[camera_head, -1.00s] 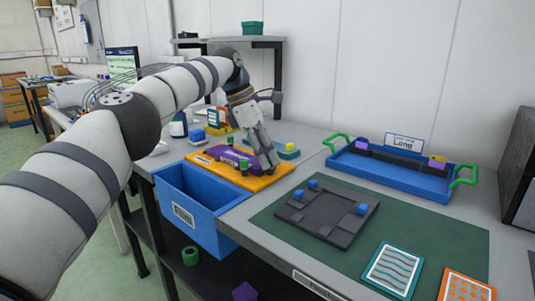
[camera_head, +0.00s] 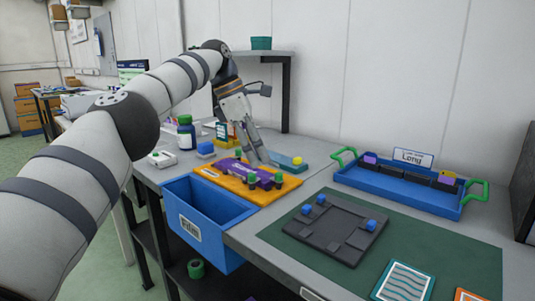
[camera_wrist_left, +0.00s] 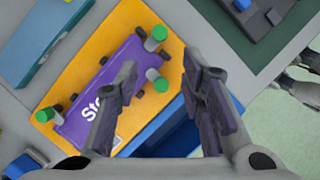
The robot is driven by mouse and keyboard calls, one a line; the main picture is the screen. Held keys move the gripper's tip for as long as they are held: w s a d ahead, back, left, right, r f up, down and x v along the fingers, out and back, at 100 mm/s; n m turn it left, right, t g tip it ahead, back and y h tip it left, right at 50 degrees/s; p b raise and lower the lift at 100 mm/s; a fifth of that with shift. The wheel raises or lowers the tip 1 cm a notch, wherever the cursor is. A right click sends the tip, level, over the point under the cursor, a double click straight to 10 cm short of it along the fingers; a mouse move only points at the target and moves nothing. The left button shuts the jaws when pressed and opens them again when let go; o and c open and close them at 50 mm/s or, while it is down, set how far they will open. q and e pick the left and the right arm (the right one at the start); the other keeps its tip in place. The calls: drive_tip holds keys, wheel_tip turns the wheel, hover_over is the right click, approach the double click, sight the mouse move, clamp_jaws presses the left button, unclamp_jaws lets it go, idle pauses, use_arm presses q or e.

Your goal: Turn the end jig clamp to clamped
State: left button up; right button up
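The orange jig board (camera_head: 225,183) lies on the bench and carries a purple piece (camera_head: 232,167) with white lettering. Green-topped clamps stand around the purple piece; one (camera_head: 252,179) is at the front edge and another (camera_head: 278,180) at the right end. In the left wrist view, two green-topped clamps (camera_wrist_left: 157,80) are at one end of the purple piece and one (camera_wrist_left: 45,115) is at the other. My left gripper (camera_head: 257,160) is over the back of the board. In its wrist view the fingers (camera_wrist_left: 160,58) are apart and empty. Whether they touch a clamp is unclear.
A blue bin (camera_head: 212,225) hangs at the bench front beside the jig. A dark tray (camera_head: 335,235) on a green mat and a blue tray with green handles (camera_head: 400,187) are to the right.

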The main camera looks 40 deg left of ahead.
use_arm(q)
drive_tip(key=s+a, duration=0.6)
drive_tip(key=a, duration=0.1)
drive_tip(key=shift+a, duration=0.2)
drive_tip(key=shift+s, duration=0.1)
